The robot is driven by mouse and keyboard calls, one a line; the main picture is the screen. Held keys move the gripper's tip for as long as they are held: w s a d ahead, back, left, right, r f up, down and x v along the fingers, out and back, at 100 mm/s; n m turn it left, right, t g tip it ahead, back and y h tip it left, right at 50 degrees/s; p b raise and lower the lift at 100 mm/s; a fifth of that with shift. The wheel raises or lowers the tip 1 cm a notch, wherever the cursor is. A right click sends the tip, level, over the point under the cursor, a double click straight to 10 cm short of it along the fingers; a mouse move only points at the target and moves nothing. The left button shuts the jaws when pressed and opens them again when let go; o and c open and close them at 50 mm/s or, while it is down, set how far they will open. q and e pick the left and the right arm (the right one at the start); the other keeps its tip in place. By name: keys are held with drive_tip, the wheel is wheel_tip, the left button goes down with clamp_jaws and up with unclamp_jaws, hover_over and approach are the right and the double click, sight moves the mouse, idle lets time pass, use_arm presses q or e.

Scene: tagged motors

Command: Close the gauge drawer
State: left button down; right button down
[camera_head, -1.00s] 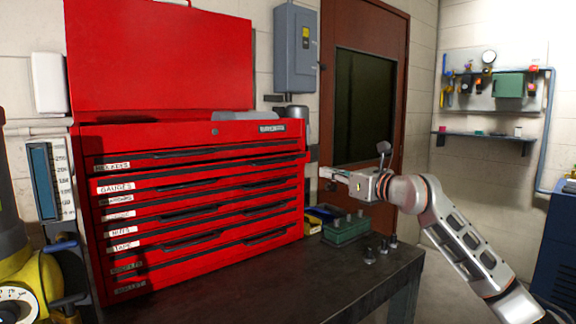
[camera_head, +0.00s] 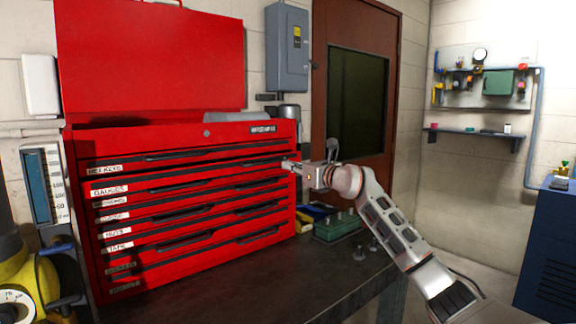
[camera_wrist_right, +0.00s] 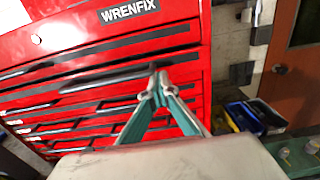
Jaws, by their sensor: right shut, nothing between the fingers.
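The red tool chest (camera_head: 150,136) stands on the dark bench with its lid up. The gauge drawer (camera_head: 152,190), labelled GAUGES, is the second drawer down. Its front looks close to flush with the others; I cannot tell if a small gap is open. My right gripper (camera_head: 288,163) is shut and empty, its tips at the right end of the drawer fronts. In the right wrist view, the gripper tips (camera_wrist_right: 158,84) are in front of a drawer with a dark handle (camera_wrist_right: 115,79). Contact is unclear. My left gripper is not in view.
A green tray (camera_head: 338,227) and blue and yellow bins sit on the bench (camera_head: 290,275) right of the chest. A yellow device (camera_head: 22,282) with a dial stands at lower left. A brown door (camera_head: 394,70) is behind my right arm.

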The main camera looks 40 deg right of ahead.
drive_tip(key=shift+w, duration=0.5)
drive_tip(key=w+p, duration=0.1)
drive_tip(key=w, duration=0.1)
drive_tip(key=shift+w, duration=0.35)
drive_tip(key=shift+s, duration=0.1)
